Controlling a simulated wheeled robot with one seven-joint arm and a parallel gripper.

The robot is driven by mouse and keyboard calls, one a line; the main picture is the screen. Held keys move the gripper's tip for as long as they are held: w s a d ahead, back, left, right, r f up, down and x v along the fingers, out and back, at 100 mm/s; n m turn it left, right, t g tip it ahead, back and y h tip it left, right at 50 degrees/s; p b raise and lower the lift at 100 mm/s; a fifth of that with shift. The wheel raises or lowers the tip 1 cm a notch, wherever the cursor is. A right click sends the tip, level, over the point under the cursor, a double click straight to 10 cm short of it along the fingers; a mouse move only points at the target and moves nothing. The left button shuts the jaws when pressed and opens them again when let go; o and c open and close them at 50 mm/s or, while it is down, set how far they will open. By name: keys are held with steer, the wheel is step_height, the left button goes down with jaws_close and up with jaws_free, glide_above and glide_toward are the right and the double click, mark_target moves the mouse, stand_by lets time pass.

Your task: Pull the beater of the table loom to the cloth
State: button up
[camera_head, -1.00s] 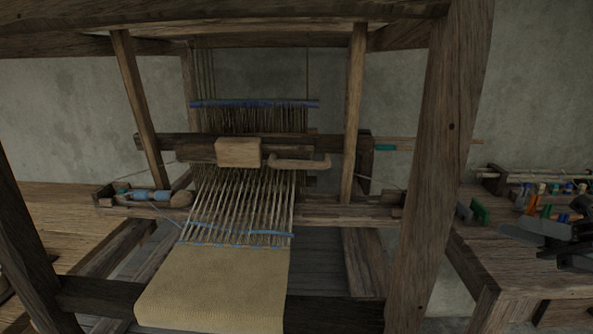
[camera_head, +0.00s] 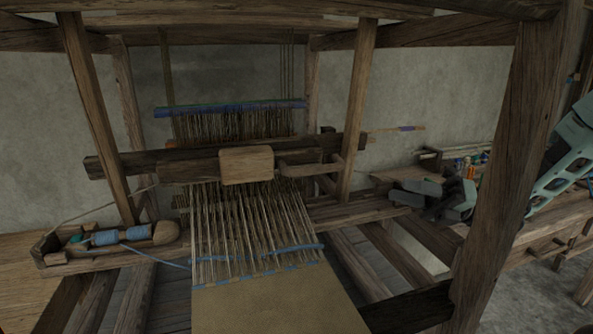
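The beater (camera_head: 140,168) is a dark wooden crossbeam hanging between two slanted uprights. A pale wooden block (camera_head: 246,166) is on its front, with a wooden handle bar (camera_head: 312,169) to the block's right. The tan cloth (camera_head: 275,303) is in the foreground, its blue-threaded edge well apart from the beater. Bare warp threads (camera_head: 250,228) span the gap. My gripper (camera_head: 420,195), dark grey, is right of the loom's right upright, apart from the beater. Part of my arm is hidden by the thick front post, and the finger opening is unclear.
The thick front post (camera_head: 510,170) stands between the loom and my arm. A shuttle with blue thread (camera_head: 122,235) lies in a tray at left. A side bench (camera_head: 405,180) with small coloured items is behind my gripper. Space below the handle's right end looks fairly clear.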

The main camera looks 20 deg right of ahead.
mark_target(323, 171)
steer(key=b+x, duration=0.1)
steer(key=x, duration=1.6)
steer(key=shift+a+r, duration=0.1)
steer(key=shift+r, duration=0.05)
steer(key=shift+c, duration=0.4)
